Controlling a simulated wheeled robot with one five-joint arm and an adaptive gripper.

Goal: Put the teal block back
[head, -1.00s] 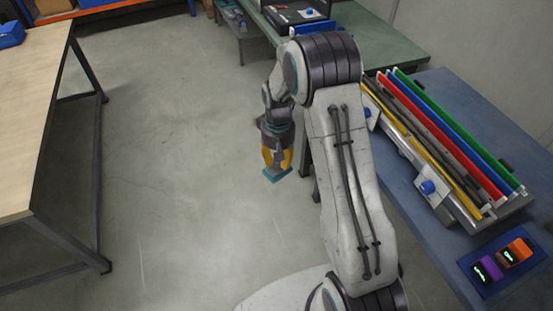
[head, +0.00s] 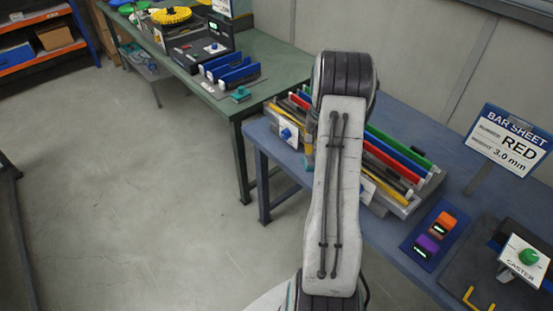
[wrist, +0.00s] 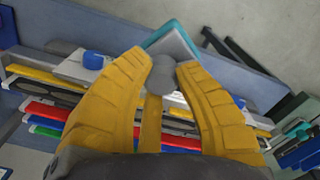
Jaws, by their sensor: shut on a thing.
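The teal block (wrist: 172,42) is at the fingertips of my gripper (wrist: 163,72) in the wrist view. The yellow fingers are shut on its grey stem, and its flat teal-edged part lies beyond the tips, clear of the bench. In the head view my arm hides the block and most of the gripper; only a sliver of the wrist end shows left of the arm, before the bar rack. A separate teal piece (head: 241,94) sits on the green table (head: 285,62), beside several blue upright plates (head: 236,74).
The blue bench (head: 385,235) carries a rack of coloured bars (head: 400,160), a blue tray with orange and purple devices (head: 430,240), a RED bar sheet sign (head: 508,140) and a caster sign (head: 525,258). Open floor (head: 140,200) lies left.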

